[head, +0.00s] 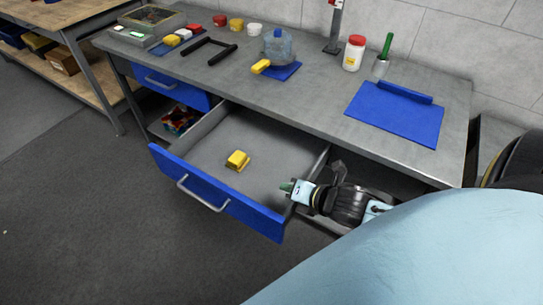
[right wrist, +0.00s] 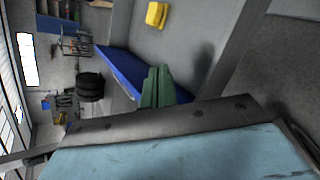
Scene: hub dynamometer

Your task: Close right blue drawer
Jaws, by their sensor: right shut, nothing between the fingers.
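The right blue drawer (head: 215,195) is pulled far out from under the grey workbench. Its front has a grey bar handle (head: 203,196), and a yellow block (head: 237,160) lies inside it. My right gripper (head: 287,187) is shut and empty at the right end of the drawer front. In the right wrist view the shut green fingertips (right wrist: 157,85) overlap the blue drawer front (right wrist: 120,68); I cannot tell whether they touch it. The yellow block also shows in the right wrist view (right wrist: 156,15). My left gripper is not in view.
The left blue drawer (head: 170,85) looks nearly shut. The bench top (head: 300,95) holds a blue tray (head: 395,112), a white jar (head: 353,53), a blue-grey machine (head: 279,48) and several small items. Open floor lies in front of the drawers.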

